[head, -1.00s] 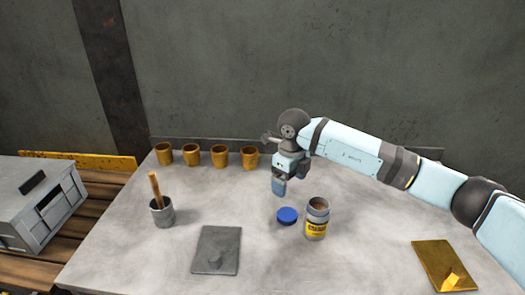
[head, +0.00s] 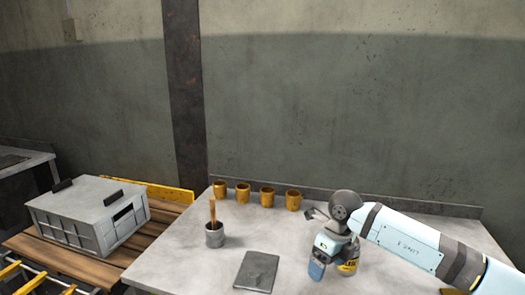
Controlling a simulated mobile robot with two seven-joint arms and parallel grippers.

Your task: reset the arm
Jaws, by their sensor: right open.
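My right arm enters from the right in the head view. My right gripper (head: 317,270) points down, open, low over the front right of the grey table (head: 215,270). The fingers look empty, though the space between them does not show clearly. Behind the gripper and to its right stands a jar with a yellow label (head: 349,267), mostly covered by my wrist. I cannot tell whether gripper and jar touch. The blue lid is hidden or not distinguishable. My left gripper is not in view.
Several ochre cups (head: 267,197) line the table's back edge. A grey pot (head: 215,237) holds a wooden-handled tool (head: 212,211). A dark grey plate (head: 257,271) lies in front. A grey box (head: 92,215) sits on wooden slats (head: 75,262) at left. A yellow piece shows at the lower right edge.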

